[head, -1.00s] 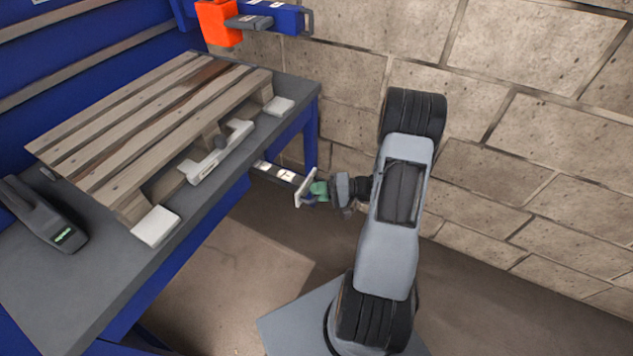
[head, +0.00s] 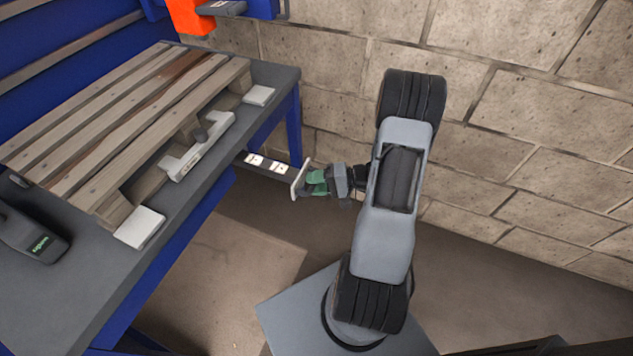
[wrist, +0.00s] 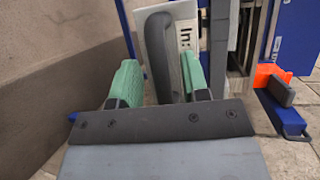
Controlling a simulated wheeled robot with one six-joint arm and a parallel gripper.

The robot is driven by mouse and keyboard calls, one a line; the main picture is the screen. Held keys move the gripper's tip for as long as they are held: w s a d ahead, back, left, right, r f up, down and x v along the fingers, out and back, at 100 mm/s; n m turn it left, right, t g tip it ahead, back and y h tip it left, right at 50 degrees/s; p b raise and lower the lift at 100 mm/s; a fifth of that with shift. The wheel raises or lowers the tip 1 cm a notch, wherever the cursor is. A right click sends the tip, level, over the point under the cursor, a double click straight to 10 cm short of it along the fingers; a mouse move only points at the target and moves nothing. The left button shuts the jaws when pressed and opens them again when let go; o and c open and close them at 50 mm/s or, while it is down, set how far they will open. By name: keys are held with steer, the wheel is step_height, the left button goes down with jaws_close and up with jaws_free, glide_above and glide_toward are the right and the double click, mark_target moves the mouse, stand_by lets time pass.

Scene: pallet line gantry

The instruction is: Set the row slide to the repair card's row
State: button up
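The row slide (head: 268,165) is a dark bar with white marked cards, sticking out below the bench edge. Its white end plate (head: 299,180) faces my gripper (head: 318,183). In the wrist view the plate (wrist: 190,34) carries dark lettering, partly hidden, and a dark curved handle (wrist: 160,52) stands in front of it. The green fingers of my gripper (wrist: 160,85) stand apart on either side of this handle, with a gap seen at the left finger. The right finger is close to the handle; I cannot tell whether it touches. I cannot make out a repair card.
A wooden pallet (head: 115,120) lies on the grey bench (head: 60,300) with a pale bracket (head: 198,148) along its side. A dark handheld device (head: 32,238) lies at the left. An orange block (head: 190,14) is above. A block wall (head: 520,120) stands behind my arm.

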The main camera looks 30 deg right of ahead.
steer(key=v, duration=1.3)
steer(key=shift+d, duration=0.35)
steer(key=shift+s+r, duration=0.1)
